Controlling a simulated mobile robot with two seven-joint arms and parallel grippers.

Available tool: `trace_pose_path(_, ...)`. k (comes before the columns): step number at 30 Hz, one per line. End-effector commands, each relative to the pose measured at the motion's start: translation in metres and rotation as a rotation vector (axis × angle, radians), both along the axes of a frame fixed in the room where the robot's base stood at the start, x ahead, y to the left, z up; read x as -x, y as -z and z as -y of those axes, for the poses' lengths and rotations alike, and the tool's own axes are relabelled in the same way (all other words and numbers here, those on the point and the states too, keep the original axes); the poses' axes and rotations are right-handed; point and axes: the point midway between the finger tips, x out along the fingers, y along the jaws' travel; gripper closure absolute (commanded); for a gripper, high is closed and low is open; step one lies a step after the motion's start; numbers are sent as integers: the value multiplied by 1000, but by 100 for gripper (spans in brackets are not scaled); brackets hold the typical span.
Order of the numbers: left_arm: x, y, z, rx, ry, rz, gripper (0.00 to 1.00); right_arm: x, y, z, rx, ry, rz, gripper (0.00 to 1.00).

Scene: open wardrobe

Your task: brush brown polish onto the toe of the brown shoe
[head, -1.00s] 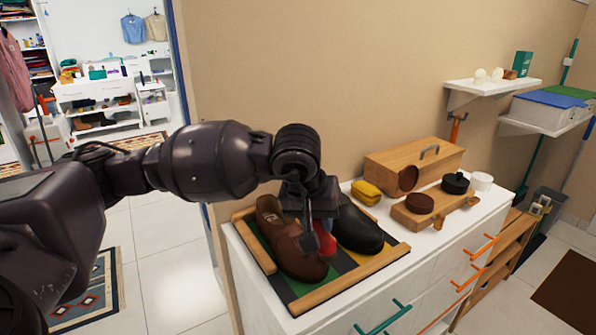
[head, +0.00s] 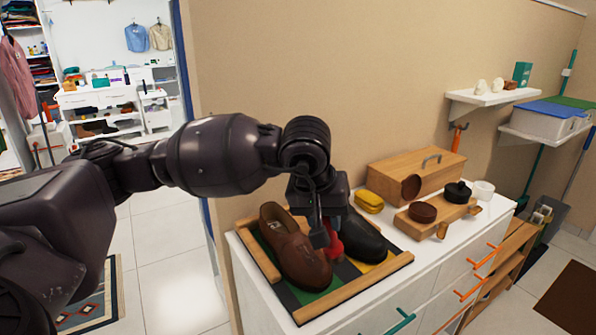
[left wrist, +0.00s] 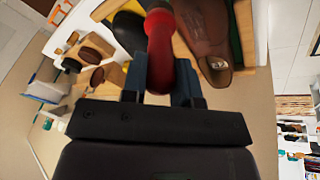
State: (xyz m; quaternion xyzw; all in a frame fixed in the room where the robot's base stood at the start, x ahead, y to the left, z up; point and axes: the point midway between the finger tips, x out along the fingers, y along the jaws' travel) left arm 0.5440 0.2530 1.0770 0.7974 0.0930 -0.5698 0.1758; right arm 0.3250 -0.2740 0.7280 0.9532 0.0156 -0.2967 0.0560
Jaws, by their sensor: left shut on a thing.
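The brown shoe (head: 297,262) lies on a striped mat in a wooden-edged tray (head: 355,287), its toe toward the front. My left gripper (head: 326,236) is shut on a red handle (head: 334,247), just right of the brown shoe, between it and the black shoe (head: 366,238). In the left wrist view the red handle (left wrist: 160,50) stands between the fingers, and the brown shoe (left wrist: 205,30) is beside it. The handle's far end is hidden, so I cannot tell whether it touches the shoe. A brown tin (head: 423,212) sits on a wooden stand. My right gripper is out of view.
A yellow sponge-like block (head: 369,201) and a wooden box with a handle (head: 415,168) stand behind. A white cup (head: 483,190) is at right. The wall (head: 320,90) closes the back.

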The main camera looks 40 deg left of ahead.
Motion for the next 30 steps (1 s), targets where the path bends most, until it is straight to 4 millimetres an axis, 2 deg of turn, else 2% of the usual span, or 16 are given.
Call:
trace_pose_path(1, 1, -10, 0, 1, -1, 8, 100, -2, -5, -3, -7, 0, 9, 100)
trace_pose_path(14, 9, -46, 0, 1, -11, 6, 100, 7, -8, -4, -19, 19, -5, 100)
trace_pose_path(30, 10, -48, 0, 1, -13, 2, 100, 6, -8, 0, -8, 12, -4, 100)
